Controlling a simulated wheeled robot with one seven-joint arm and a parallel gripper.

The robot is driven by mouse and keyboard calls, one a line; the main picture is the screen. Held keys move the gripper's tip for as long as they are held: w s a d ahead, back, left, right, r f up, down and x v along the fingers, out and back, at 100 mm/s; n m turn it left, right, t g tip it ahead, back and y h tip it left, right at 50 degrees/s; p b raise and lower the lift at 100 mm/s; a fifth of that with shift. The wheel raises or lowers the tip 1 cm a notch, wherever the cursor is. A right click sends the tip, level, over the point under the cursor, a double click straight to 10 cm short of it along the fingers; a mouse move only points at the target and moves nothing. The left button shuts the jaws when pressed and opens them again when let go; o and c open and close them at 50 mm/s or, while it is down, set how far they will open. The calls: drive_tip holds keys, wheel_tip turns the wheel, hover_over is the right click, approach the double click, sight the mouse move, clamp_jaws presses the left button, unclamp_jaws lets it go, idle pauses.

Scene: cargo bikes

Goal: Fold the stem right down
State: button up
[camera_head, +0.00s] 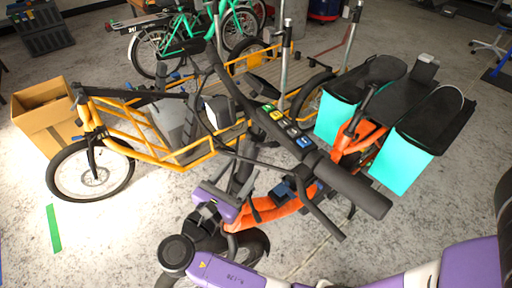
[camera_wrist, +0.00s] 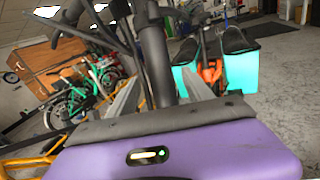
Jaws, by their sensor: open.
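The orange bike's dark stem (camera_head: 242,172) stands roughly upright under its handlebar (camera_head: 345,182), which carries a strip of coloured buttons (camera_head: 286,127). In the wrist view the stem (camera_wrist: 156,55) rises as a thick dark post just ahead of my gripper. My gripper (camera_head: 220,190) is open at the left of the stem, low beside it. In the wrist view its grey fingers (camera_wrist: 160,92) appear on either side of the post. Whether they touch it cannot be told. The stem's lower end is partly hidden by my gripper and the orange frame.
The orange bike's frame (camera_head: 275,210) and teal panniers (camera_head: 402,165) stand at the right. A yellow cargo bike (camera_head: 190,150) stands behind at the left, beside a cardboard box (camera_head: 45,118). Green bikes (camera_head: 190,42) are farther back.

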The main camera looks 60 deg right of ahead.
sight(253, 153)
drive_tip(key=d, duration=0.7)
drive_tip(key=shift+w+d, duration=0.2)
drive_tip(key=shift+w, duration=0.2)
clamp_jaws()
